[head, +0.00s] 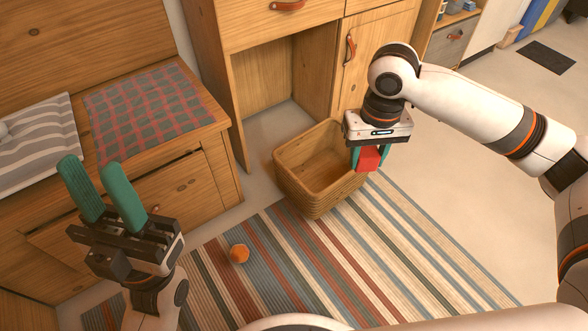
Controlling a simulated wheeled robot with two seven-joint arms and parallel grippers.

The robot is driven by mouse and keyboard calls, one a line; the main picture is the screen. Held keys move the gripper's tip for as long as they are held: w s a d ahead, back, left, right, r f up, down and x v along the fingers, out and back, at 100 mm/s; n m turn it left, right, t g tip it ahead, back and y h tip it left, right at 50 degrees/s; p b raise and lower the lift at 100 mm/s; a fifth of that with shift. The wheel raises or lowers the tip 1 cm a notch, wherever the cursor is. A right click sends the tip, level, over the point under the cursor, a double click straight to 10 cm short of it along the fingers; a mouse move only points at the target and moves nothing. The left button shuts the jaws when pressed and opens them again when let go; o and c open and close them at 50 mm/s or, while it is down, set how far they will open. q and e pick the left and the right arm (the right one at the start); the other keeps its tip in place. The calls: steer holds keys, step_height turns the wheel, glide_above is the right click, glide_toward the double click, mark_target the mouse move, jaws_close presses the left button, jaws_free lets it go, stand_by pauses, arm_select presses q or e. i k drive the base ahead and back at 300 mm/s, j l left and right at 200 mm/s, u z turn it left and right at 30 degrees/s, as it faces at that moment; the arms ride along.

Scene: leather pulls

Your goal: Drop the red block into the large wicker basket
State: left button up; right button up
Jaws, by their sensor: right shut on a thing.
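The red block (368,158) is between the teal fingers of my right gripper (369,159), which is shut on it. The large wicker basket (295,187) stands on the floor at the edge of the striped rug, open at the top, and its visible inside looks empty. My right gripper is at the right side of the basket in the picture and overlaps its right rim. I cannot tell its exact height above the rim. My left gripper (98,184) is at the left, fingers pointing up, open and empty.
An orange ball (239,253) lies on the striped rug (300,262) in front of the basket. A wooden bench (218,122) with a plaid cloth (150,105) and a striped cushion (40,140) is at the left. Wooden cabinets (378,45) stand behind.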

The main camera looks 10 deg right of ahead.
mark_target(326, 180)
steer(key=i+l+u, duration=0.45)
steer(key=l, duration=0.15)
steer(key=i+l+u, duration=0.2)
steer(key=l+u, duration=0.2)
steer(key=l, duration=0.25)
steer(key=i+l, duration=0.1)
steer(key=l, duration=0.2)
steer(key=i+l, duration=0.1)
steer(key=l, duration=0.25)
